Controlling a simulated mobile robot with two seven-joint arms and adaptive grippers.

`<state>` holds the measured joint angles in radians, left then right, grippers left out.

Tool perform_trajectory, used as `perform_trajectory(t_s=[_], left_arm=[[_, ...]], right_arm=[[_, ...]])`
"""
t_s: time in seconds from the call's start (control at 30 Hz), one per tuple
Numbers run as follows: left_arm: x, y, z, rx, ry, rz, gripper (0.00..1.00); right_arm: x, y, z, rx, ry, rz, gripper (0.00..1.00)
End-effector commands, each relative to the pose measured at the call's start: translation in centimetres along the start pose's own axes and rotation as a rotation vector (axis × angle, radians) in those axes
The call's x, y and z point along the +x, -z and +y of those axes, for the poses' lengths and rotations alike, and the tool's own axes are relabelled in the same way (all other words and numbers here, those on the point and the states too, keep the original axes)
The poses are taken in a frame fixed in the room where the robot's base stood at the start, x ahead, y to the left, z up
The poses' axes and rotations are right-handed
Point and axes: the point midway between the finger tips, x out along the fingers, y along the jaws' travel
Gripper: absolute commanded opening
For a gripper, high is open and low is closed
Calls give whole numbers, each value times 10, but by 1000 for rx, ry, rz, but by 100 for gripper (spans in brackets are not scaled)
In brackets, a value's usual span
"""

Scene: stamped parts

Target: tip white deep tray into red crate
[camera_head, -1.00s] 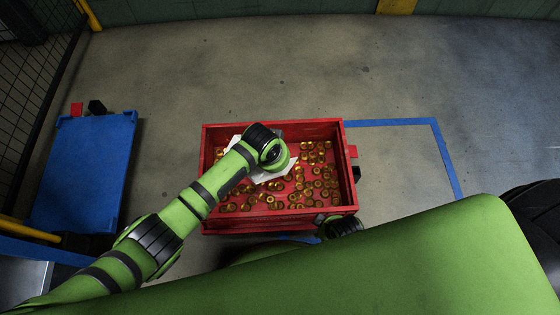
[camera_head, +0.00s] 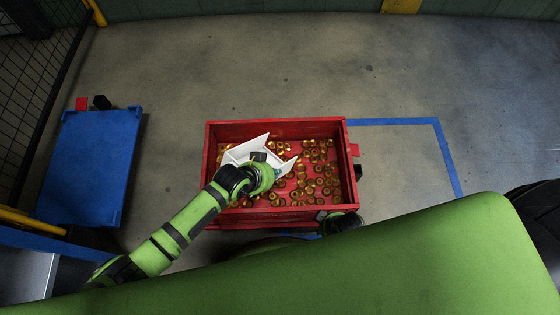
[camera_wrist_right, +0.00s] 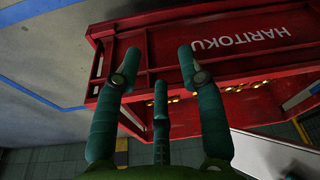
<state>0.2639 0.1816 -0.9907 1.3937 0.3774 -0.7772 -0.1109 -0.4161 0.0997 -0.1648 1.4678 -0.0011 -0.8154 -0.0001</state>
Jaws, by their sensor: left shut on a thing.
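The white deep tray (camera_head: 247,148) is tilted inside the outline of the red crate (camera_head: 333,127), over its left half, in the head view. My left gripper (camera_head: 268,172) is shut on the tray; its fingers are partly hidden by the wrist. Many brass-coloured round parts (camera_head: 315,170) lie in the crate, mostly in its middle and right. Whether any remain in the tray is hidden. In the right wrist view, my right gripper (camera_wrist_right: 160,64) is open, its fingers spread and empty in front of the crate's lettered outer wall (camera_wrist_right: 225,48).
A blue platform (camera_head: 87,165) stands on the floor at the left, near a mesh fence (camera_head: 35,75). Blue floor tape (camera_head: 446,155) marks an area right of the crate. The floor behind the crate is clear. My green body covers the lower foreground.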

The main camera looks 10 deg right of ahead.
Motion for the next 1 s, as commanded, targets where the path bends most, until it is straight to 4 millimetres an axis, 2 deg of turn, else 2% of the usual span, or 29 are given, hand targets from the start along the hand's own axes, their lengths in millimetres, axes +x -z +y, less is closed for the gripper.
perform_trajectory(t_s=[0.03, 0.13, 0.53, 0.67, 1.0], left_arm=[[3, -13, 0, -3, 0, 43, 0], [2, -22, 0, -4, 1, 121, 0], [-3, -22, 0, -5, 1, 172, 0], [-3, -22, 0, -5, 1, 171, 0], [4, -36, 0, -5, 1, 250, 0]], right_arm=[[9, -2, 0, 0, 0, -1, 40], [18, -4, 0, 0, 0, -1, 40], [17, -5, 0, 1, 0, -3, 40], [4, -5, -2, 5, 2, -24, 40], [-28, 27, 1, 10, -2, 7, 40]])
